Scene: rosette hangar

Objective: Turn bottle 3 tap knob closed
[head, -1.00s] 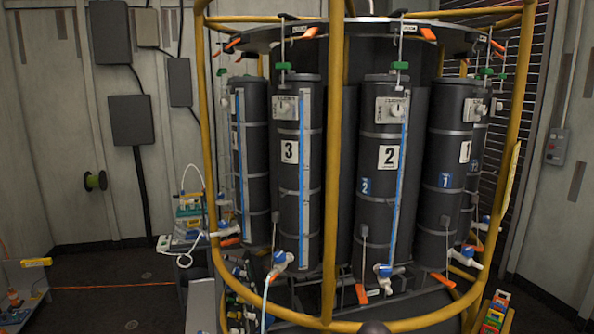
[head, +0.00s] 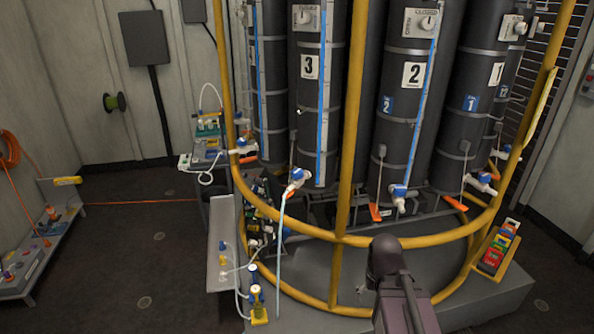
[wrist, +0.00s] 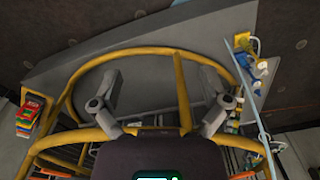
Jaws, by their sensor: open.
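Bottle 3 (head: 307,103) is a tall dark cylinder with a white "3" label and a blue vertical strip, left of centre in the head view. Its tap (head: 297,179) at the foot is white with a blue knob, just behind the yellow rail, and a pale hose (head: 281,235) hangs from it. The knob's exact angle is too small to tell. My gripper (wrist: 160,108) is open and empty in the wrist view, its two fingers wide apart above the yellow rail. Only my dark arm shows in the head view, right of the tap; the gripper is hidden there.
A yellow rail cage (head: 352,130) surrounds the bottles, with an upright right of bottle 3. Bottle 2 (head: 411,110) and bottle 1 (head: 481,95) have similar taps. A grey shelf (head: 222,245) and small blue-yellow fittings (head: 257,298) stand at lower left.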

